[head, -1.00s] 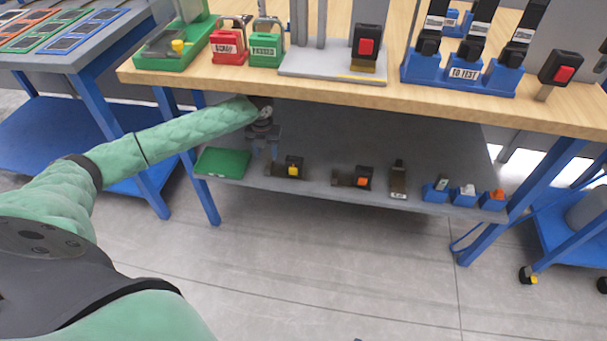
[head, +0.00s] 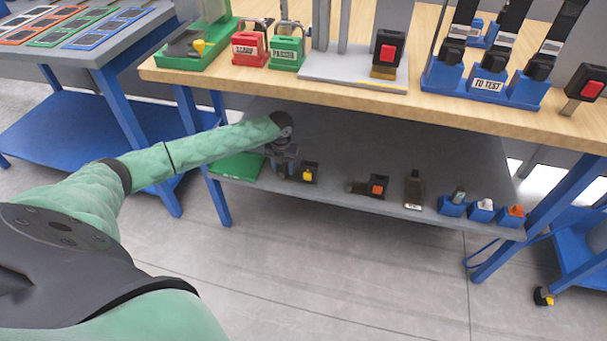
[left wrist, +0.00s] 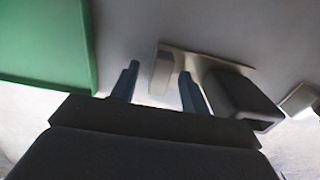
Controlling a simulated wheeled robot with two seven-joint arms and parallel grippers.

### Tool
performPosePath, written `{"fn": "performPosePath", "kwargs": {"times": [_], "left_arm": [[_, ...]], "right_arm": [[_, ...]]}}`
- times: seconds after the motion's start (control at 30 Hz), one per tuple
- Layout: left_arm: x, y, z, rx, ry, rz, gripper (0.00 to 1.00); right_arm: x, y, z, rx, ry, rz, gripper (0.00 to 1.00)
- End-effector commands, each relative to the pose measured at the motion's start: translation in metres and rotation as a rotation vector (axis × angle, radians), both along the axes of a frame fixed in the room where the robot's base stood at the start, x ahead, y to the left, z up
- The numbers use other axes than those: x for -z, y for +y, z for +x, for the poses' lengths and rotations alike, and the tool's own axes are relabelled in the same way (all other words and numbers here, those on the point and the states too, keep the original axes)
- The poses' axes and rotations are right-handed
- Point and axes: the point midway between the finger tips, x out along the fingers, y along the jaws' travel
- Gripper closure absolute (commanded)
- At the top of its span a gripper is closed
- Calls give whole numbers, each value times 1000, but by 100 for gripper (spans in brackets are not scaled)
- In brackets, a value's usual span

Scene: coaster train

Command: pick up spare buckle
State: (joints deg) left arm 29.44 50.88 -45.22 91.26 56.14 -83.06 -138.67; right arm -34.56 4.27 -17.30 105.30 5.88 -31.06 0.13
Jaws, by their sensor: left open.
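Several buckles lie on the lower grey shelf, and I cannot tell from a label which one is the spare. The buckle with a yellow button (head: 309,172) is nearest my left gripper (head: 284,168). A buckle with an orange button (head: 377,187) and a dark upright piece with a white tag (head: 413,190) lie further right. In the left wrist view my left gripper (left wrist: 157,86) is open, its fingers either side of a pale raised block (left wrist: 161,73) on the near buckle's plate. That buckle's black body (left wrist: 241,98) is right of the fingers. Contact cannot be told.
A green tray (head: 238,166) lies left of the gripper on the shelf (head: 340,150). Small blue holders (head: 481,210) stand at its right end. The wooden tabletop (head: 350,92) overhangs the arm, with a blue test rack (head: 488,82) on it. Blue table legs (head: 219,180) flank the shelf.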

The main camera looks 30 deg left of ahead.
Motion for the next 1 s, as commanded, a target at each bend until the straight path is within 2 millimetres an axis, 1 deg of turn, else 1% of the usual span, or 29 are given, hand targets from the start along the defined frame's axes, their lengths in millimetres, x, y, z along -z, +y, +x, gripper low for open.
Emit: {"fn": "performPosePath", "kwargs": {"times": [0.17,0.3,0.4,0.77,0.87,0.97,1.0], "left_arm": [[0,0,0,0,0,0,55],[0,0,0,0,0,0,82],[0,0,0,0,0,0,100],[-2,0,1,-1,-1,-1,100],[-7,0,1,-1,-2,-1,100],[-19,0,1,-1,-2,-1,100],[-26,0,1,-1,-3,-1,100]], "right_arm": [[0,1,-1,0,0,1,100],[0,1,-1,0,1,1,100],[0,1,-1,0,0,1,100],[0,0,-1,0,0,0,100],[-1,-1,-1,0,1,-1,100],[-2,-1,0,0,1,-1,100],[-3,-1,0,0,0,-1,100]]}}
